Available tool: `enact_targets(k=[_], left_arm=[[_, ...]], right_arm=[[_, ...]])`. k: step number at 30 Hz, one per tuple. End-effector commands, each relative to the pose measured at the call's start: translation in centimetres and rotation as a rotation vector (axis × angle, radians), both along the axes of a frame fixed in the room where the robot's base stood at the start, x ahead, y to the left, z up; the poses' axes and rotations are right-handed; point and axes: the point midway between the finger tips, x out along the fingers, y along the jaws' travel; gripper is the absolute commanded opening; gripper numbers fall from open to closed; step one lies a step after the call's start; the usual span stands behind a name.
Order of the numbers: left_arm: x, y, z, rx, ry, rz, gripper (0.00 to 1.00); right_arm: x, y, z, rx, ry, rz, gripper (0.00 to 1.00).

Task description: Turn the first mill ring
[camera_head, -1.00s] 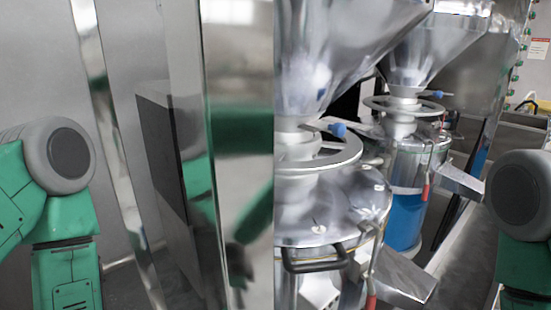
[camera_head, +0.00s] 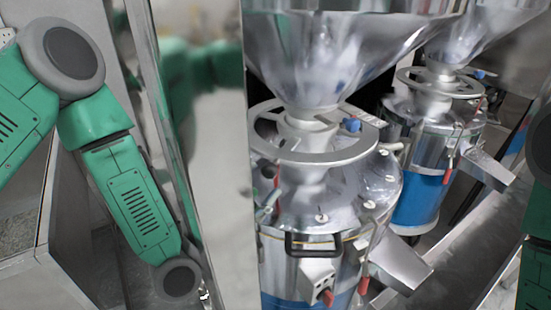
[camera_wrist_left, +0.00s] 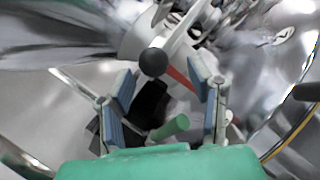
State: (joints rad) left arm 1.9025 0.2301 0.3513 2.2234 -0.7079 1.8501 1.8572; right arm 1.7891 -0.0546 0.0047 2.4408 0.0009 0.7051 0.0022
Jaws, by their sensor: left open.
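The first mill (camera_head: 330,205) is the nearer steel mill, with a flat spoked ring (camera_head: 315,150) around its neck under the hopper. A blue knob (camera_head: 351,125) sits beside the ring. My left arm comes down from the left in the head view, its lower end beside the mill; its fingers are not clear there. In the left wrist view my left gripper (camera_wrist_left: 165,98) is open, with blue-padded fingers apart. A black ball knob (camera_wrist_left: 153,62) and a red strip show beyond and between the fingers. I cannot tell whether they touch. My right gripper is out of view.
A second mill (camera_head: 430,120) with its own ring (camera_head: 440,82) stands behind to the right. A tall shiny steel panel (camera_head: 215,150) stands between my left arm and the first mill. A spout (camera_head: 398,262) and a black handle (camera_head: 313,244) stick out from the first mill.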

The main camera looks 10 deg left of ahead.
Motion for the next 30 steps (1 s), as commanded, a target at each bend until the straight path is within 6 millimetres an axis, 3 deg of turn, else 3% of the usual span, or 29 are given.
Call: enact_targets(k=[3,9,20,21,25,30], left_arm=[[1.9,-0.7,0.8,-0.001,-0.002,0.000,0.47],[3.9,-1.4,1.3,-0.004,-0.001,0.002,0.47],[4.4,-2.2,1.4,-0.001,0.001,0.002,0.47],[4.4,-2.2,1.4,0.000,0.001,0.002,0.44],[4.4,-2.4,1.4,0.001,0.001,0.002,0.00],[4.4,-2.2,1.3,-0.001,0.005,-0.002,0.00]], right_arm=[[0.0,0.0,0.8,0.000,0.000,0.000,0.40],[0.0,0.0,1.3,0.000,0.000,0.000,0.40],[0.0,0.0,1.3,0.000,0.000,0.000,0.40],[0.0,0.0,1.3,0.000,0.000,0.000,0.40],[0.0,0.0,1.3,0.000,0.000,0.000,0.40],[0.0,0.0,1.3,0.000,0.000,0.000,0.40]])
